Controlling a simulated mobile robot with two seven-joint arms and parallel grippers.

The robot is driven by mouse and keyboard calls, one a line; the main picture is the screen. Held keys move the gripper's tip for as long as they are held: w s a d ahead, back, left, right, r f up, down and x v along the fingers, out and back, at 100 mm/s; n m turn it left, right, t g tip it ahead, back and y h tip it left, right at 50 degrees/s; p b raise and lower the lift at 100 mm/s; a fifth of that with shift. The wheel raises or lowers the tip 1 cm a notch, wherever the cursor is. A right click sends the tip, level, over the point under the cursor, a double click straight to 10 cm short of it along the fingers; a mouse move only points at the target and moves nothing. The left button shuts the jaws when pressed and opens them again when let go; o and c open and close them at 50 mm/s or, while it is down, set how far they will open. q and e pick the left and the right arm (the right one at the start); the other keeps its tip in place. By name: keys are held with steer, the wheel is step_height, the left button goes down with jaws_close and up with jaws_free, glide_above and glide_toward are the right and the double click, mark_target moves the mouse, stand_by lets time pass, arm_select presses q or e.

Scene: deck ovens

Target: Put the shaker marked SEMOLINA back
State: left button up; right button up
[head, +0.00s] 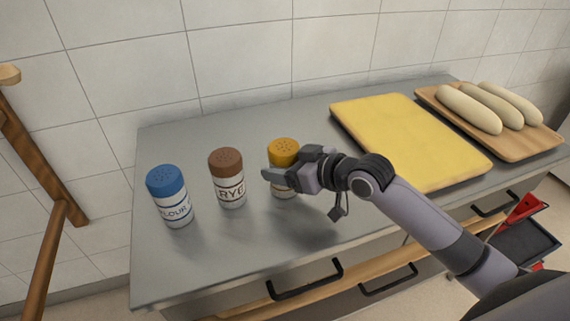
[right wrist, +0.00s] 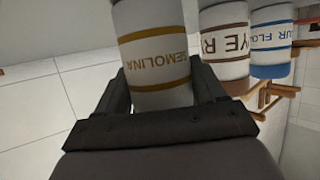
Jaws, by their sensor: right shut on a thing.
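The SEMOLINA shaker has a yellow-orange lid (head: 284,152) and a white body. It stands upright at the right end of a row of shakers on the grey counter (head: 240,245). My right gripper (head: 278,180) is shut around its body and hides its label in the head view. In the right wrist view the body (right wrist: 157,55) sits between the two fingers, with the word SEMOLINA showing. I cannot tell whether its base touches the counter. My left gripper is not in view.
A brown-lidded RYE shaker (head: 228,178) and a blue-lidded FLOUR shaker (head: 171,197) stand to the left. A yellow board (head: 405,140) and a wooden tray (head: 525,145) with dough loaves lie to the right. The counter's front left is clear.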

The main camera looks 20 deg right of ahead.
steer(key=shift+f, duration=0.15)
steer(key=o, duration=1.2)
steer(key=shift+d+r, duration=0.1)
steer(key=shift+r, duration=0.1)
steer(key=v, duration=1.2)
